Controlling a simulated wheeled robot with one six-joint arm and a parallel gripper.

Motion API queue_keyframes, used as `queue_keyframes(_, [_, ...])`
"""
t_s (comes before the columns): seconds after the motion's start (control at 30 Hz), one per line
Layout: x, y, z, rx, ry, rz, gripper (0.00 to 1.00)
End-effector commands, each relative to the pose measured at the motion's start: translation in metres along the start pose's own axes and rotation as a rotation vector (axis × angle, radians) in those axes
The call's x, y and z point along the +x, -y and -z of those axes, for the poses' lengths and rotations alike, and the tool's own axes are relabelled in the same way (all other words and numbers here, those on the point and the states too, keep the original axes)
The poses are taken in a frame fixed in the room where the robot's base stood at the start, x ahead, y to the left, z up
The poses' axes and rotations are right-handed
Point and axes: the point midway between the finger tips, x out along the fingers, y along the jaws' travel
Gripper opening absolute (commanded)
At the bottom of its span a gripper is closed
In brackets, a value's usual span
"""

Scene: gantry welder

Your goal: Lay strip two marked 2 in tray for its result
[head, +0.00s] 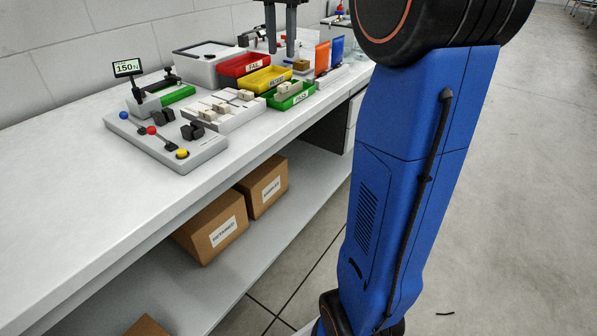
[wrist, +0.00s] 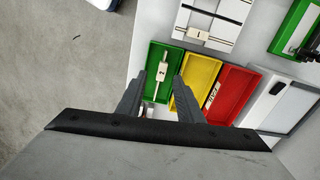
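A pale strip with a raised block (wrist: 161,77) lies lengthwise inside the green tray (wrist: 150,93). In the head view the strip's block (head: 288,88) shows in the same tray, labelled PASS (head: 301,98). I cannot read a number on it. My gripper (wrist: 160,78) is open, with nothing between its fingers. In the head view my gripper (head: 281,48) hangs above the bench, over the tray area and clear of the strip. The yellow tray (wrist: 203,75) and the red tray (wrist: 233,97) stand beside the green one and look empty.
A white rack (head: 229,112) with several blocked strips stands in front of the trays. A control panel (head: 172,145) with coloured knobs and a tester with a 150 N display (head: 127,68) are nearer. Orange (head: 322,57) and blue (head: 337,50) upright items stand behind. The bench's near left is clear.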

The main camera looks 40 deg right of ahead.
Motion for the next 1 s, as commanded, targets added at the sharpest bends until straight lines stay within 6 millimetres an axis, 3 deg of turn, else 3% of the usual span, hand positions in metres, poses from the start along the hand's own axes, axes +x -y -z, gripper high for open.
queue_keyframes(0.1, [0.011,-0.018,-0.035,-0.114,-0.026,0.03,0.33])
queue_keyframes(0.47, [0.071,-0.08,-0.129,-0.488,-0.123,0.116,0.33])
queue_keyframes(0.8, [0.156,-0.148,-0.204,-0.837,-0.232,0.182,0.33])
queue_keyframes(1.0, [0.209,-0.182,-0.236,-1.014,-0.297,0.211,0.33])
